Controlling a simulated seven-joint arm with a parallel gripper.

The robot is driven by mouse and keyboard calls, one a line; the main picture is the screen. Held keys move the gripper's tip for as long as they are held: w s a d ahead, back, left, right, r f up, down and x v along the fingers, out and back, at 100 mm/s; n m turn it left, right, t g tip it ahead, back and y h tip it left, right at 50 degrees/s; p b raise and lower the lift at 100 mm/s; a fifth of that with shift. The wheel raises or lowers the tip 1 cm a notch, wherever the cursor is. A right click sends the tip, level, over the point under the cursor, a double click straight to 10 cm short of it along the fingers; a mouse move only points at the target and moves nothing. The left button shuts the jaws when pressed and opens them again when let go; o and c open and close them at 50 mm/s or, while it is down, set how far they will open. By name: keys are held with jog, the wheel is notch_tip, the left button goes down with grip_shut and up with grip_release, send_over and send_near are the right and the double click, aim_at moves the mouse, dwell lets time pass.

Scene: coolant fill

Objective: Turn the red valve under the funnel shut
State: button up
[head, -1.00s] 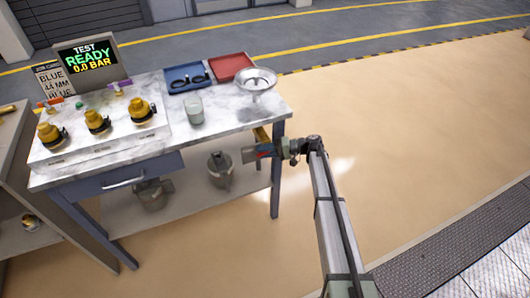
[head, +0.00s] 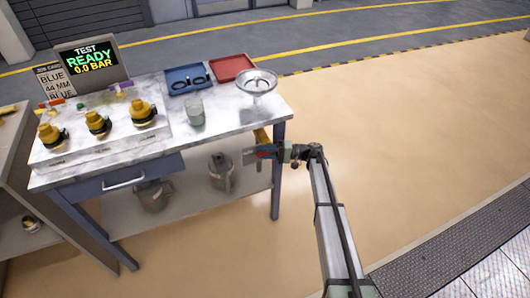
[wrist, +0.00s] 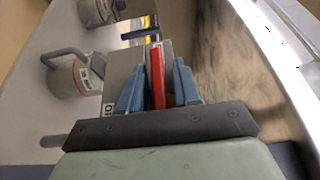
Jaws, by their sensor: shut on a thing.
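The red valve handle (wrist: 157,78) stands upright between the two blue fingers of my gripper (wrist: 158,88) in the wrist view. The fingers are shut on it from both sides. In the head view my gripper (head: 263,152) is at the right end of the table, below the tabletop, and a small bit of red shows at its fingers. The metal funnel (head: 257,82) is on the table's back right corner above it. The valve body and the line between valve and funnel are mostly hidden.
The marble-topped table (head: 225,130) has a leg (head: 276,180) close to my gripper. Metal jugs (head: 221,172) stand on the lower shelf. A cup (head: 195,112), a blue tray (head: 188,80) and a red tray (head: 231,67) are on top. The floor to the right is clear.

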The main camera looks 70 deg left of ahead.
jog(key=o, duration=0.7)
jog(key=v, duration=1.3)
jog(key=shift+w, duration=0.4)
jog(key=shift+d+r, duration=0.1)
